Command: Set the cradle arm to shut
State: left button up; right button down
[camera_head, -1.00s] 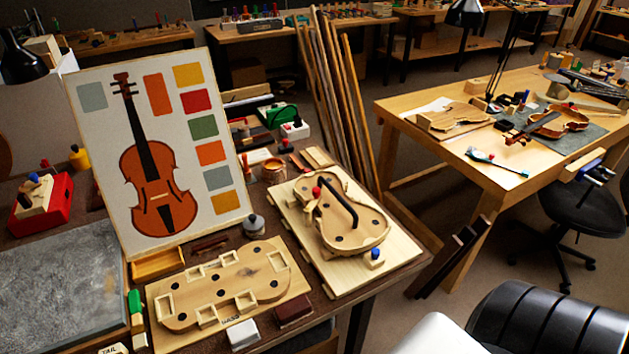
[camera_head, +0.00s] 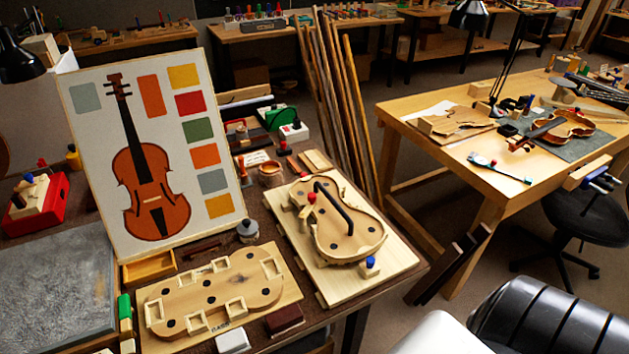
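The cradle is a violin-shaped wooden form (camera_head: 378,248) on a pale board (camera_head: 399,262) at the right end of the dark bench. A black bar (camera_head: 334,206), which looks like the cradle arm, runs diagonally over its inside, from the upper left toward the middle. A red knob (camera_head: 311,197) is near the bar's upper left end. A blue knob (camera_head: 370,262) is at the form's front right edge. I cannot tell whether the bar is latched.
A flat wooden form with slots (camera_head: 262,291) lies left of the cradle. A violin picture board (camera_head: 95,150) stands behind it. A grey weight (camera_head: 247,232), a white block (camera_head: 233,341) and a dark red block (camera_head: 285,320) are close by. Tall wood strips (camera_head: 345,110) lean behind the bench.

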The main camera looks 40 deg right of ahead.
aim_at(312, 197)
jog(key=l+u, duration=0.15)
jog(key=l, duration=1.15)
